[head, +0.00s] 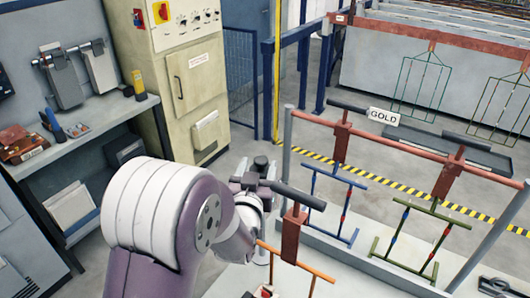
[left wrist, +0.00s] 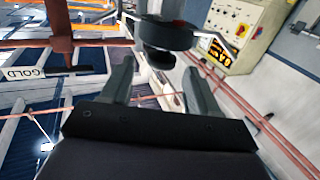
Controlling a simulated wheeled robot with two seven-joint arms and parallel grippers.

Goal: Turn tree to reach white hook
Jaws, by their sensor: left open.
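My left gripper (head: 253,181) reaches out from the left beside the near end of the plating rack. In the left wrist view its two fingers (left wrist: 160,68) are apart with nothing clearly held between them. A dark round hub (left wrist: 160,38) with thin metal arms is just beyond the fingertips and looks like the tree. Its dark top (head: 261,162) shows just past the gripper in the head view, and most of it is hidden by my arm. I cannot make out a white hook. My right gripper is not in view.
A control cabinet (head: 172,75) stands behind, a shelf (head: 85,140) at left.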

